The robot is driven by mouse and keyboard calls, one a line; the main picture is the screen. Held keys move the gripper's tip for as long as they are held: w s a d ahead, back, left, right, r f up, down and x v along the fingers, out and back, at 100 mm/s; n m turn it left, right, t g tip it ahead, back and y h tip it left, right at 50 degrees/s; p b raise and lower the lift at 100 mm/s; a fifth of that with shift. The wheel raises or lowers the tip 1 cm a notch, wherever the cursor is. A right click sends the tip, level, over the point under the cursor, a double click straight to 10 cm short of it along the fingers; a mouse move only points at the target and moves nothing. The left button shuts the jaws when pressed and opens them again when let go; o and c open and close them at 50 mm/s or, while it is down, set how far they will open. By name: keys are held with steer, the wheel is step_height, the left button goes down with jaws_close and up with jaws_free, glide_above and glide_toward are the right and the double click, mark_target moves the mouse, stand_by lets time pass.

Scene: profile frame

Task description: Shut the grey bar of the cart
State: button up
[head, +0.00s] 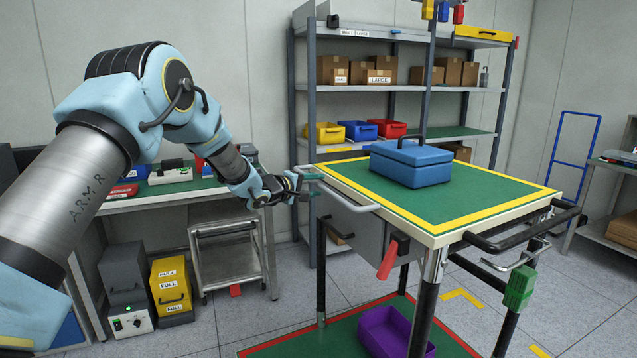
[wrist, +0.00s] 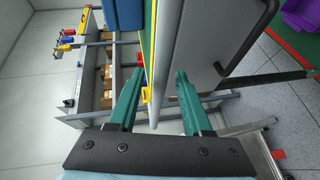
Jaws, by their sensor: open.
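The cart (head: 440,238) has a green top with a yellow border and pale rim. A grey bar (head: 352,203) stands out along its near left side, above a grey panel (head: 345,232). My gripper (head: 306,186) is at the far left end of this bar, jaws open. In the wrist view the two teal fingers (wrist: 160,73) stand apart on either side of a pale grey strip (wrist: 169,60). A second grey bar (head: 502,266) hangs at the cart's right end, below a black handle (head: 515,238).
A blue case (head: 412,165) stands on the cart top. A red grip (head: 387,257) and a green block (head: 520,287) hang at its sides. A purple bin (head: 385,328) is on the lower shelf. A workbench (head: 165,198) and steel trolley (head: 225,252) stand behind my arm.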

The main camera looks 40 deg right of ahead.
steer(key=shift+x, duration=0.8)
steer(key=shift+c, duration=0.3)
jaws_close()
steer(key=shift+a+f, duration=0.1)
stand_by(0.5)
